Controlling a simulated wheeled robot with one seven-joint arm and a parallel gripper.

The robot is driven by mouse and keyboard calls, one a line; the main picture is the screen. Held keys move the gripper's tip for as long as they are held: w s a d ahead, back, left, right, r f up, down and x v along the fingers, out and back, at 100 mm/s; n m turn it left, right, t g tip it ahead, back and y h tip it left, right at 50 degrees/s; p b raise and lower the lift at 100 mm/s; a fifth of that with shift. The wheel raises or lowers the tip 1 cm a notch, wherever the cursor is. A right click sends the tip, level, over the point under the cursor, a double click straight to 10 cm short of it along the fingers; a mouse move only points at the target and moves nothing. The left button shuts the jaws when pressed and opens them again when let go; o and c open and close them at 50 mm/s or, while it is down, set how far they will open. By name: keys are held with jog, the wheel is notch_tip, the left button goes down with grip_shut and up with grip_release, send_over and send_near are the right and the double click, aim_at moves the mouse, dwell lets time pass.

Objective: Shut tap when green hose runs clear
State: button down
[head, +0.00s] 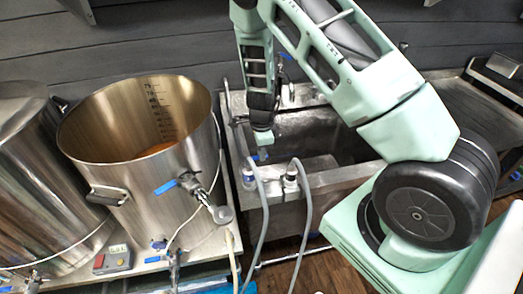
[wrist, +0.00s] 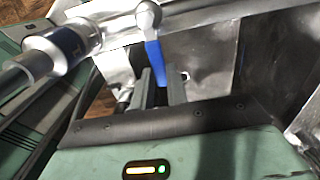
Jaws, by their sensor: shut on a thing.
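My gripper (wrist: 160,88) is shut on a blue tap lever (wrist: 154,58) in the wrist view. The lever hangs from a round metal knob, and its lower end sits between the fingers. A metal fitting with a dark blue band (wrist: 68,42) is beside it, with a pale hose leading off left. Two greyish hoses (head: 262,215) (head: 307,215) hang from fittings at the sink's front rim. Neither looks clearly green, and their outflow is not visible.
A large open steel kettle (head: 140,195) with an orange-brown patch inside stands left of the sink, with a blue-handled valve (head: 165,187) on its side. Another steel vessel (head: 35,170) is at far left. A small display box (head: 112,260) sits in front.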

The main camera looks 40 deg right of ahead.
jog(key=shift+a, duration=0.1)
jog(key=c, duration=1.4)
grip_release()
jog(key=shift+r, duration=0.1)
notch_tip(320, 180, up, 17)
jog(key=shift+r+b, duration=0.15)
jog(key=shift+b, duration=0.6)
